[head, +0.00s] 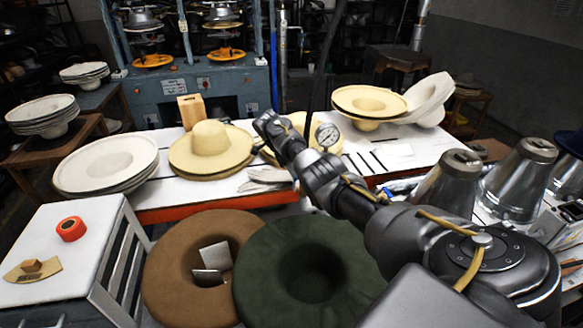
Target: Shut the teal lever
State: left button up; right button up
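I cannot make out a teal lever for certain. A blue-grey hat press (185,90) with teal upright posts stands at the back left, beyond the white table. My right arm reaches in from the lower right across the table. Its gripper (264,128) is at the far end, in front of the press's right side and near the cream hats. The fingers are small and dark, and I cannot tell whether they are open. My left gripper is not in view.
The white table (385,165) holds cream hats (209,143) and a pale wooden block (190,110). A pressure gauge (327,135) shows beside my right arm. Brown (165,270) and green (265,250) hats lie in front. Metal cones (520,180) stand at right.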

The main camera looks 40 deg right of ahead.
jog(key=shift+s+d+f, duration=0.25)
jog(key=shift+s, duration=0.4)
jog(key=shift+f, duration=0.1)
jog(key=shift+w+f, duration=0.25)
jog(key=shift+w, duration=0.05)
jog(key=shift+c, duration=0.6)
jog(key=shift+s+r, duration=0.1)
grip_shut()
